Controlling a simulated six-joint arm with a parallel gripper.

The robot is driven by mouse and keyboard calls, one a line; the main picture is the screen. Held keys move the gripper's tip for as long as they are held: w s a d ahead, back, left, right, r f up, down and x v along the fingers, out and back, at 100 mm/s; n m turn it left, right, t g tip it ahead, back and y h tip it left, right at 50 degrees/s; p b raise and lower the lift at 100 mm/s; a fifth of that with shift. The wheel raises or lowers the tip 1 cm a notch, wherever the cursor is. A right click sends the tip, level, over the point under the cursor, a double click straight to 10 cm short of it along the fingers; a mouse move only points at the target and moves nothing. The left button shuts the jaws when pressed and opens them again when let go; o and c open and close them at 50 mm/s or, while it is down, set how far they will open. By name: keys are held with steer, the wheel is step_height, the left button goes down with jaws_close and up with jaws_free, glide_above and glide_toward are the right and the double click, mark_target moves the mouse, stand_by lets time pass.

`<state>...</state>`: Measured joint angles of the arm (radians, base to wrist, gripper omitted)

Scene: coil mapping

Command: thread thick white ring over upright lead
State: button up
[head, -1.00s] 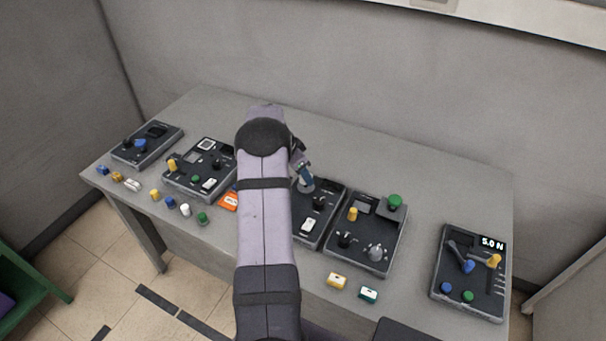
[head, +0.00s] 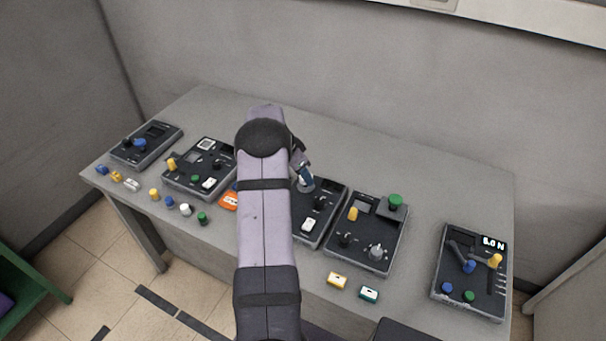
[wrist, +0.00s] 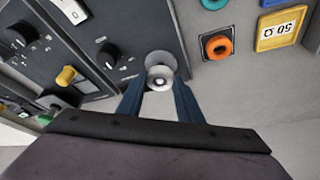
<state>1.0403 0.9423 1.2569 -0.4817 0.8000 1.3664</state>
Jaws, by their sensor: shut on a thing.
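In the wrist view the thick white ring (wrist: 152,82) sits between the two dark blue fingertips of my gripper (wrist: 160,84), which is shut on it. A small grey spot shows inside the ring's hole. A grey round base (wrist: 160,59) lies just beyond the ring, at the edge of a dark panel. I cannot tell whether the upright lead passes through the ring; no separate lead shows clearly. In the head view my gripper (head: 305,175) is low over the middle panel, partly behind my arm, with a grey round piece under its tips.
Dark instrument panels with knobs stand along the grey table, including one with a yellow knob (head: 353,214). An orange socket (wrist: 218,46) and a yellow 50 Ω block (wrist: 281,28) lie close by. Small coloured parts line the front left edge. The back strip is clear.

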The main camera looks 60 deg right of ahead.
steer(key=shift+f+b, duration=0.15)
steer(key=shift+b, duration=0.15)
stand_by(0.5)
steer(key=o, duration=1.6)
step_height(320, 180, up, 7)
steer(key=p, duration=0.3)
stand_by(0.3)
